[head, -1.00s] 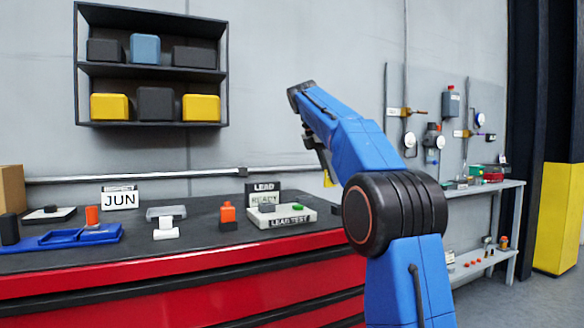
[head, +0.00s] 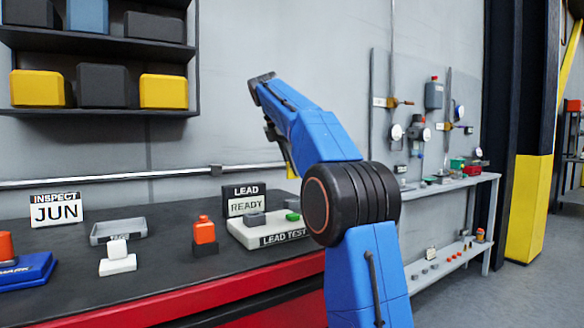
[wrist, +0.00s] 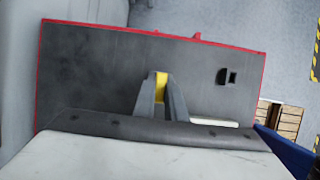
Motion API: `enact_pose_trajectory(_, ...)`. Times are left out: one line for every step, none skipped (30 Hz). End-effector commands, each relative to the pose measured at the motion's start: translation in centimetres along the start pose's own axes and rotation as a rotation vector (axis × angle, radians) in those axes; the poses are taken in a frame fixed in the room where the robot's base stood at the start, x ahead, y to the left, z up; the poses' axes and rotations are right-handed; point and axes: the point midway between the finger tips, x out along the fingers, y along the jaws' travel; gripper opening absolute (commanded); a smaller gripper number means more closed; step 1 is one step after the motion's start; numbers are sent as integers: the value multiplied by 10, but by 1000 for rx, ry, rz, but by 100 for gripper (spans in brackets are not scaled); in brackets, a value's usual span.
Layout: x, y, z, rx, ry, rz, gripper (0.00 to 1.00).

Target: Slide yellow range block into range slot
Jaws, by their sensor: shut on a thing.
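My gripper (wrist: 162,88) is shut on the yellow range block (wrist: 161,84), which shows as a narrow yellow strip between the grey fingers in the wrist view. In the head view my blue arm is raised and bent, and a small bit of the block (head: 291,166) shows behind it, above the workbench. Most of the gripper is hidden there by the arm. I cannot make out the range slot in either view. It may lie among the small fittings on the wall panel (head: 420,110), but these are too small to tell.
The dark-topped red workbench (head: 160,260) holds a lead test unit (head: 270,228), an orange-topped piece (head: 204,235), a grey tray (head: 118,229) and a white piece (head: 118,262). A grey side bench (head: 450,185) stands at right, with clear floor beside it. A shelf (head: 100,112) hangs at left.

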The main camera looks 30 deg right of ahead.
Motion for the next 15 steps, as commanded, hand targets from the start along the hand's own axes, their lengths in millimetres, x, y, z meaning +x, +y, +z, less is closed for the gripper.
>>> enact_pose_trajectory(0, 0, 0, 0, 0, 0, 0)
enact_pose_trajectory(0, 0, 1, 0, -1, 0, 0)
enact_pose_trajectory(0, 0, 1, 0, -2, 0, 0)
enact_pose_trajectory(1, 0, 1, -1, -2, -1, 0)
enact_pose_trajectory(2, 0, 0, -1, -1, -1, 0)
enact_pose_trajectory(4, 0, -1, -1, -1, -2, 0)
enact_pose_trajectory(6, 0, -1, -1, -1, -2, 0)
enact_pose_trajectory(8, 0, -2, -1, -1, -1, 0)
enact_pose_trajectory(10, 0, -3, 0, -2, -1, 0)
enact_pose_trajectory(12, 0, -4, -1, -1, -1, 0)
enact_pose_trajectory(14, 0, -5, -1, -1, -2, 0)
enact_pose_trajectory(17, 0, -6, -1, -1, -1, 0)
enact_pose_trajectory(19, 0, -7, -1, -1, -1, 0)
enact_pose_trajectory(22, 0, -8, -1, -1, -1, 0)
enact_pose_trajectory(25, 0, -9, -1, -1, -1, 0)
